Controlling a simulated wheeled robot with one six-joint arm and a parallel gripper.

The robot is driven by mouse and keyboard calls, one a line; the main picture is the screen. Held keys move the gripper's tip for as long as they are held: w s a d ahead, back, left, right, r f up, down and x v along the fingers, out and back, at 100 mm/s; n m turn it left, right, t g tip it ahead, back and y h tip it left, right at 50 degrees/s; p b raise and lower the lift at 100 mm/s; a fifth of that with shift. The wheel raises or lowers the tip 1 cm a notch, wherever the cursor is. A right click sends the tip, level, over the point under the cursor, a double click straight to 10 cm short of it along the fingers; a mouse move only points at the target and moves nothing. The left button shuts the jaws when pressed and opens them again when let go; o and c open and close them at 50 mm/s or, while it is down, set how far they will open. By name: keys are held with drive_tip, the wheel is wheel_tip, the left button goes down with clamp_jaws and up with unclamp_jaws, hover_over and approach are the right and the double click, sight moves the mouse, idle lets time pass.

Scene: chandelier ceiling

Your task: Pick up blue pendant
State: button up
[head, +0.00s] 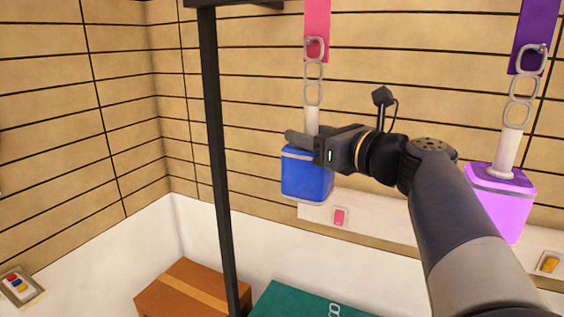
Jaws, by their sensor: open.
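The blue pendant (307,178) is a blue box with a pale band near its top and a white neck. It hangs from a grey chain below a pink strap (317,22). My gripper (303,140) is open at the pendant's white neck, just above the blue box. The gripper body covers part of the neck and the box's upper right. I cannot tell whether the fingers touch the neck.
A purple pendant (500,197) hangs from a purple strap at the right, beyond my arm. A dark upright post (216,150) stands close left of the blue pendant. A cardboard box (186,293) and a teal surface (290,302) lie below.

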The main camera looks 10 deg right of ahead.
drive_tip(key=shift+c, duration=0.5)
clamp_jaws()
drive_tip(key=shift+r, duration=0.1)
